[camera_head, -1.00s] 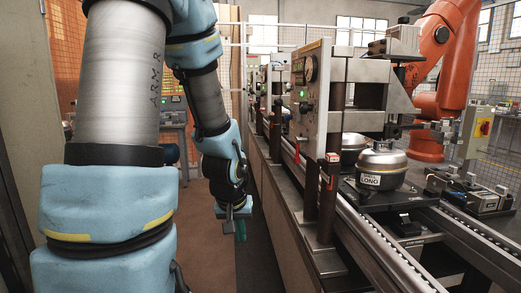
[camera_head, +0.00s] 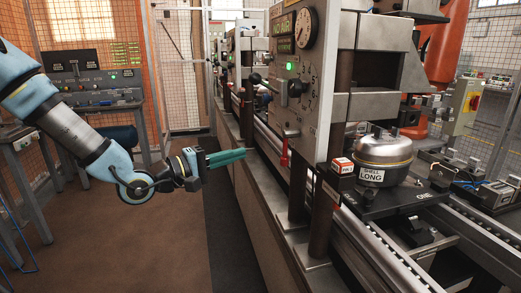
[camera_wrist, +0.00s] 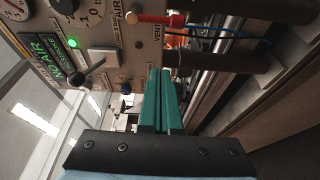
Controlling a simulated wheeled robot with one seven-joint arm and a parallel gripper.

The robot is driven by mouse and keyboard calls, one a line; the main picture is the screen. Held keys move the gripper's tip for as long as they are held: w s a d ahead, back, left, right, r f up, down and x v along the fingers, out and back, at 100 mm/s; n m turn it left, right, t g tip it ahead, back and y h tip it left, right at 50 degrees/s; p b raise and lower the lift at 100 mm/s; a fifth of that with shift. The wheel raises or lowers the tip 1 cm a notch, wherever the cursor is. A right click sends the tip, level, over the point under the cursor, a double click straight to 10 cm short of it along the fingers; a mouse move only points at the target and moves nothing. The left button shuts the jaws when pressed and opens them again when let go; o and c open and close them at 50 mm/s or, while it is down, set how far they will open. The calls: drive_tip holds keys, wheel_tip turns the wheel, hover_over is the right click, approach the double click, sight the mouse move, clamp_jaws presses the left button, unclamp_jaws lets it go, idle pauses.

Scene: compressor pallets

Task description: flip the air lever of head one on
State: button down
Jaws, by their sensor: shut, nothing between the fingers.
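The head one panel (camera_head: 302,95) is a grey upright plate with a dial, a green lamp and a knobbed lever. The air lever (camera_head: 284,154) has a red handle that hangs down from its pivot low on the panel. In the wrist view the lever (camera_wrist: 153,19) lies sideways near the AIR and VENT lettering, its handle towards VENT.
A black-knobbed lever (camera_wrist: 96,70) sticks out of the same panel. A compressor shell marked LONG (camera_head: 385,155) sits on a pallet on the conveyor at right. Dark posts (camera_head: 325,215) stand below the panel. The floor (camera_head: 150,240) at left is clear.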

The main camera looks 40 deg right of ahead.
sight(285, 150)
drive_tip(key=s+d+p, duration=0.3)
drive_tip(key=s+d, duration=0.1)
drive_tip(key=d, duration=0.4)
drive_tip(key=shift+d, duration=0.3)
